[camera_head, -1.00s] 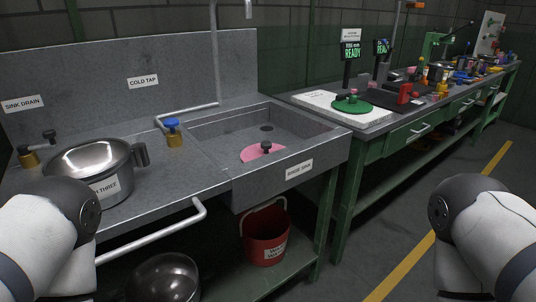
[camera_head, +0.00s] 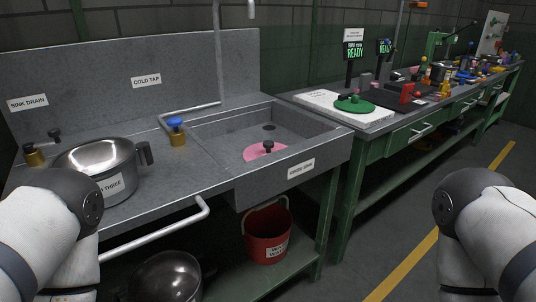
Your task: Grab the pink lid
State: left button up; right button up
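The pink lid (camera_head: 257,152) lies in the sink basin (camera_head: 215,131), near its front wall. It is a flat disc with a dark knob on top, and the basin's front wall hides part of its near edge. My two arms come in from the lower left and lower right corners. Both grippers are out of view, and nothing of mine is near the lid.
A steel pot (camera_head: 101,168) stands on the counter left of the sink. A blue-topped tap (camera_head: 177,132) is between them. A front rail (camera_head: 160,230) runs below the counter. A red bucket (camera_head: 267,235) stands underneath. A green bench (camera_head: 375,140) holds a green lid (camera_head: 354,104).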

aim_at(255, 151)
jog(key=i+l+u, duration=0.25)
jog(key=i+l, duration=0.2)
jog(key=i+l+u, duration=0.3)
jog(key=i+l, duration=0.3)
jog(key=l, duration=0.2)
jog(key=i, duration=0.15)
jog(key=j+u, duration=0.05)
